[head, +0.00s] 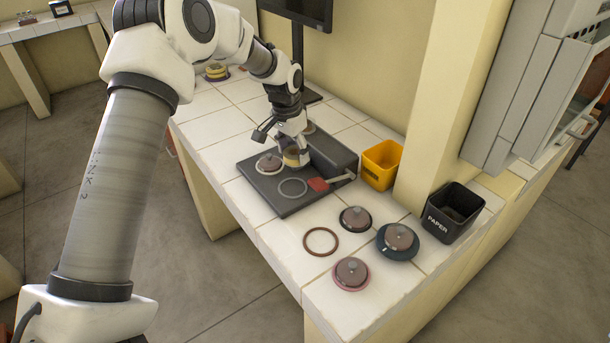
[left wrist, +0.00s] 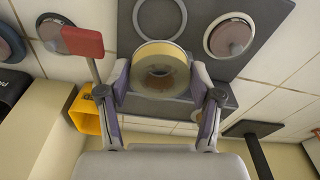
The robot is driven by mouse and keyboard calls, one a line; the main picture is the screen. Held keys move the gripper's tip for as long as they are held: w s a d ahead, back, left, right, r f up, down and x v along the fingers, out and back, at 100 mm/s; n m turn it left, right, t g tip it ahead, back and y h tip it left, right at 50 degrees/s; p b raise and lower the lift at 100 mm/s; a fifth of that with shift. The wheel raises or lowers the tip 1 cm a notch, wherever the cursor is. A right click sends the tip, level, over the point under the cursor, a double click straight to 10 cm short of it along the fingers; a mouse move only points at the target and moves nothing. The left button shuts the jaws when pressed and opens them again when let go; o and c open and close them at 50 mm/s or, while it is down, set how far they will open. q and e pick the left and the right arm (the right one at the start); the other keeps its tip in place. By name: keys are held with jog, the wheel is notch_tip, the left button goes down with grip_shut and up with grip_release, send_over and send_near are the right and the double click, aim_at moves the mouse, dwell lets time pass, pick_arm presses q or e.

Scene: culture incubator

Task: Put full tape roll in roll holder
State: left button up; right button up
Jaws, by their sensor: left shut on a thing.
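A pale yellow tape roll (head: 291,160) is between the fingers of my left gripper (head: 295,152). The left wrist view shows its yellow outer face and brown core (left wrist: 160,55), with one finger on each side. My left gripper is shut on it above a dark grey base plate (head: 270,191). The plate carries a grey ring (head: 293,188), a pale-rimmed disc (head: 268,164) and a raised dark block (head: 334,160). Which part is the roll holder I cannot tell for certain. My right gripper is not in view.
A red-ended lever (head: 318,184) sticks out beside the block. A yellow bin (head: 381,163) and a black paper bin (head: 453,212) stand to the right. Several round lidded dishes and a brown ring (head: 320,241) lie at the front. A monitor (head: 300,12) stands behind.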

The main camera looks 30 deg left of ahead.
aim_at(289, 164)
pick_arm(q)
jog(key=f, duration=0.1)
jog(key=s+f, duration=0.1)
jog(key=f, duration=0.1)
jog(key=f+p, duration=0.1)
jog(key=shift+s+a+f, duration=0.1)
jog(key=shift+s+f, duration=0.15)
jog(key=shift+f, duration=0.05)
jog(key=f, duration=0.4)
jog(key=shift+w+f+p, duration=0.1)
jog(key=shift+w+p, duration=0.2)
jog(key=shift+p, duration=0.1)
jog(key=shift+f, duration=0.2)
jog(key=shift+c, duration=0.5)
jog(key=shift+s+r, duration=0.1)
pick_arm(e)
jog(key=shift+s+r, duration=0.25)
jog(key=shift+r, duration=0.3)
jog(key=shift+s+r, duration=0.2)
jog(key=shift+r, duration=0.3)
pick_arm(q)
jog(key=o, duration=1.2)
jog(key=shift+f, duration=0.2)
